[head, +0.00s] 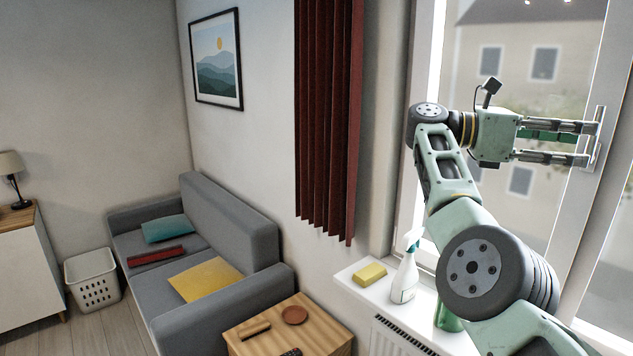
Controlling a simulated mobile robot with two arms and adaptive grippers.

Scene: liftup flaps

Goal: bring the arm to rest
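My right arm comes in from the lower right. My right gripper (586,143) is in front of the window, with its two fingers pointing right and spread apart. Its fingertips overlap the upright window handle (599,128) on the white window frame (608,195). I cannot tell whether they touch the handle. A dark green strip shows between the fingers; I cannot tell what it is. My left gripper is not in view.
The white sill (352,274) below holds a yellow sponge (370,273), a white spray bottle (404,278) and a green item (447,319) partly behind my arm. A dark red curtain (325,120) hangs left of the window. A wooden table (262,345) and grey sofa (217,228) stand lower left.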

